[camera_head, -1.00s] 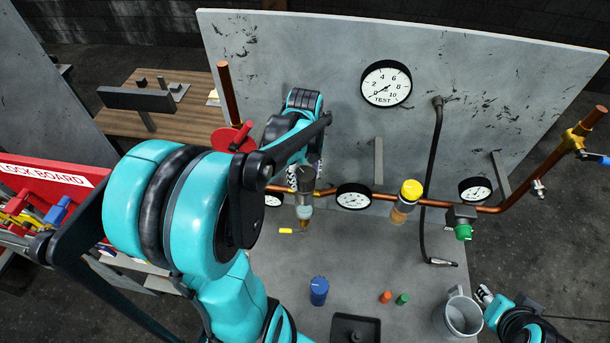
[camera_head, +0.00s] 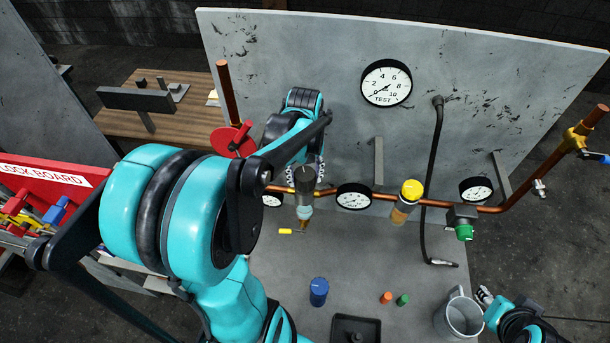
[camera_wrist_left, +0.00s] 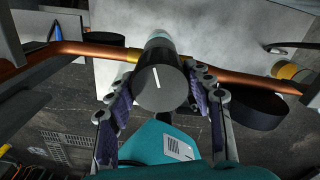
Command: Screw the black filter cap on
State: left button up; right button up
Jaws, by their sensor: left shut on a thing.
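In the left wrist view the round cap face (camera_wrist_left: 160,88) with a white line mark lies between the two fingers of my left gripper (camera_wrist_left: 160,98). The thread under the cap is hidden. My right gripper (camera_head: 484,296) is at the lower right beside a grey mug; its jaw opening is too small to judge.
The copper pipe (camera_head: 460,206) carries gauges, a yellow-capped filter (camera_head: 410,192) and a green-knobbed valve (camera_head: 464,231). On the bench stand a blue cylinder (camera_head: 318,291), small orange and green caps, a black tray (camera_head: 356,329) and the grey mug (camera_head: 462,318).

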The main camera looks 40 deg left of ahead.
pick_arm(q)
jog(key=shift+m, duration=0.6)
jog(key=shift+a, duration=0.1)
jog(key=o, duration=1.2)
jog(key=shift+c, duration=0.2)
